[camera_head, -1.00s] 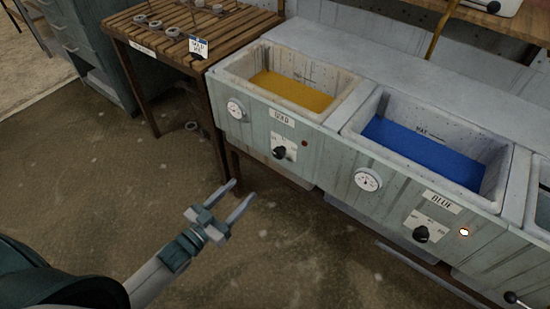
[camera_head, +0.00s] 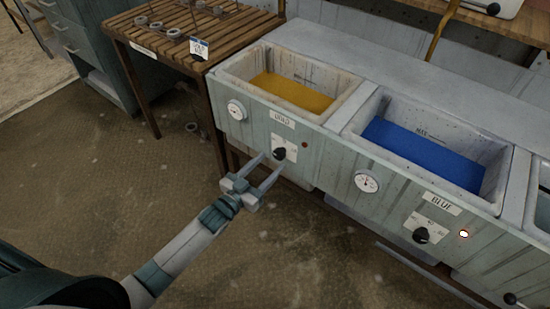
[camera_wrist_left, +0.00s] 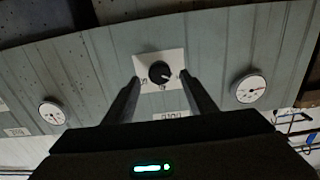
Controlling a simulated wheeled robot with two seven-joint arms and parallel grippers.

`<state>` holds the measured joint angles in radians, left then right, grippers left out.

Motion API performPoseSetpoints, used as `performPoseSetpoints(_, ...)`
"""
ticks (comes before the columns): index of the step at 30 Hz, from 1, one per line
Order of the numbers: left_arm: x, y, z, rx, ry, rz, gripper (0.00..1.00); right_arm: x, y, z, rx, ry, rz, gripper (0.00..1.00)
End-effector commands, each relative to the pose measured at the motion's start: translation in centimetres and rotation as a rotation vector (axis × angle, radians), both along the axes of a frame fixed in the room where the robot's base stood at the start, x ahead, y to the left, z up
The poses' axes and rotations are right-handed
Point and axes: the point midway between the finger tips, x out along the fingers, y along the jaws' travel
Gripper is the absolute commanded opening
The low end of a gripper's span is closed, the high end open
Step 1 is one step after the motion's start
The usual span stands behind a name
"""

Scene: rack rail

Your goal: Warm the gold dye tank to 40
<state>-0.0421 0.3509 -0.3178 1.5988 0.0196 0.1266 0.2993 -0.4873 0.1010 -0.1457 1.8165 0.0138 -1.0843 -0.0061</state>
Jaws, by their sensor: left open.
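The gold dye tank (camera_head: 255,108) holds yellow dye and sits left of the blue tank in the head view. Its black knob (camera_head: 279,153) is on a white dial plate on the front panel, below the GOLD label (camera_head: 283,119). A round gauge (camera_head: 236,110) is at the panel's left. My left gripper (camera_head: 272,166) is open and empty, its fingertips close to the knob. In the left wrist view the knob (camera_wrist_left: 159,72) shows between the two fingers (camera_wrist_left: 160,95); contact cannot be told. My right gripper is not in view.
The blue tank (camera_head: 428,150) stands to the right with its own gauge (camera_head: 367,181), knob (camera_head: 421,235) and lit lamp (camera_head: 463,234). A slatted wooden table (camera_head: 200,30) with several rings stands at the left. The floor in front is clear.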

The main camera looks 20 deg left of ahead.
Motion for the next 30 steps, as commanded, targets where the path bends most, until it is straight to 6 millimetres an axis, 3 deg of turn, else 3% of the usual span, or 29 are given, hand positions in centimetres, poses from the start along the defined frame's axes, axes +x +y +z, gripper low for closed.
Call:
performPoseSetpoints(9,3.3,-1.2,0.0,0.001,-0.001,0.000,0.51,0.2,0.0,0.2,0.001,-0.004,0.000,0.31)
performPoseSetpoints(20,3.7,-1.4,0.0,0.000,0.000,-0.001,0.51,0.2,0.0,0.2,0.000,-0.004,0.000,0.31)
performPoseSetpoints(21,3.6,-1.4,0.0,0.000,0.000,-0.001,0.49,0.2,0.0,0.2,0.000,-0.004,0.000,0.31)
performPoseSetpoints(26,3.6,-1.4,0.0,0.000,0.000,-0.001,0.10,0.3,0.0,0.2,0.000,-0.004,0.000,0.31)
performPoseSetpoints(30,3.6,-1.4,0.0,0.001,0.000,-0.001,0.10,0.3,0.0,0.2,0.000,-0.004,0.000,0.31)
